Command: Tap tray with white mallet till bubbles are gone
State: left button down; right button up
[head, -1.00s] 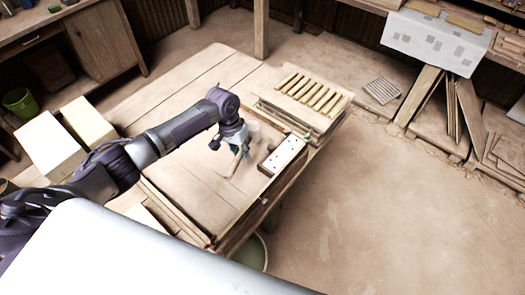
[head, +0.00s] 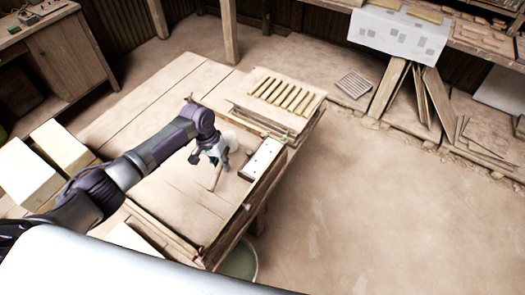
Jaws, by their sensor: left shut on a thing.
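My left gripper (head: 216,160) is shut on the mallet (head: 215,179), above the wooden table. The mallet's pale handle points down below the fingers, and its whitish head shows only partly behind the gripper. The tray (head: 261,160) is a long, shallow box with a white surface, lying near the table's right edge, just right of the gripper. A few small dark dots show on its surface; they are too small to count surely. The mallet appears apart from the tray; its height above the table is hard to tell. My right gripper is not in view.
The wooden table (head: 160,110) is clear left of the gripper. A board with several pale strips (head: 286,94) lies behind the tray. Pale blocks (head: 62,145) stand at the left. A bucket (head: 241,262) stands below the table's front right. The floor at right is open.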

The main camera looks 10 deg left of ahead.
aim_at(225, 176)
pick_arm(q)
jog(key=shift+r, duration=0.8)
jog(key=shift+s+f, duration=0.1)
jog(key=shift+f, duration=0.05)
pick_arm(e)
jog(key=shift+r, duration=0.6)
pick_arm(q)
jog(key=shift+f, duration=0.15)
notch_tip(225, 176, down, 5)
jog(key=b, duration=0.3)
jog(key=shift+d+f+b, duration=0.1)
jog(key=shift+f+b, duration=0.1)
jog(key=shift+b, duration=0.2)
jog(key=shift+r+p, duration=0.35)
jog(key=shift+r, duration=0.1)
jog(key=shift+s+r+p, duration=0.1)
jog(key=shift+r+p, duration=0.15)
jog(key=shift+p, duration=0.05)
jog(key=r+p, duration=0.2)
jog(key=p, duration=0.1)
jog(key=r+p, duration=0.1)
jog(key=r, duration=0.1)
jog(key=shift+w+p, duration=0.25)
jog(key=shift+p, duration=0.05)
jog(key=shift+s, duration=0.15)
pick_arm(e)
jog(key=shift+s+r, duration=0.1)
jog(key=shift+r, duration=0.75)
